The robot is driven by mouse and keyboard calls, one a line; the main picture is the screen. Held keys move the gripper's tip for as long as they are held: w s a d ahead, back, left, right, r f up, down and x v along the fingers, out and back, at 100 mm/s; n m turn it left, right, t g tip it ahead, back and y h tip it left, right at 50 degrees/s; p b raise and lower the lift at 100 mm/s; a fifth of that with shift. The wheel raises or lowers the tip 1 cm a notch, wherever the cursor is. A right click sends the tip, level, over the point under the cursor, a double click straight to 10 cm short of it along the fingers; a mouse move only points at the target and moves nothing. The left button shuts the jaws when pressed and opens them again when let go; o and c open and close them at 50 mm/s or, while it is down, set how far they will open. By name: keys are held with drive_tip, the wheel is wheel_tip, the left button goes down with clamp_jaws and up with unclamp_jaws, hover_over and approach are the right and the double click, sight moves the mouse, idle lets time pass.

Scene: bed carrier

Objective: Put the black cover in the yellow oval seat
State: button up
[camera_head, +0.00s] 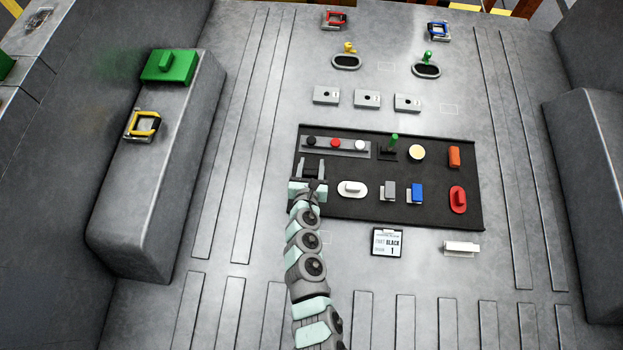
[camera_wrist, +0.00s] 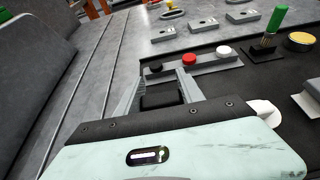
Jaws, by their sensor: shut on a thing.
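My gripper (camera_head: 312,164) is over the left part of the black mat, below the strip of buttons. In the wrist view my gripper (camera_wrist: 160,78) is shut on the black cover (camera_wrist: 160,98), a dark block between the two fingers. Against the dark mat I cannot tell whether the cover touches it or hangs just above. The yellow oval seat (camera_head: 346,62) is a grey oval ring with a dark opening and a yellow piece (camera_head: 349,47) at its back edge. It stands far back, left of a similar oval with a green piece (camera_head: 428,58).
The black mat (camera_head: 345,208) also bears a white oval piece (camera_head: 352,189), a grey block, a blue block and red pieces. The button strip (camera_head: 335,147) and three grey plates (camera_head: 367,98) stand between my gripper and the oval seats. A card (camera_head: 388,242) reads BLACK.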

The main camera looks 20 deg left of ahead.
wheel_tip(320, 180, down, 8)
drive_tip(key=b, duration=0.4)
drive_tip(key=shift+r, duration=0.35)
drive_tip(key=o, duration=1.4)
drive_tip(key=shift+f, duration=0.2)
drive_tip(key=shift+d, duration=0.1)
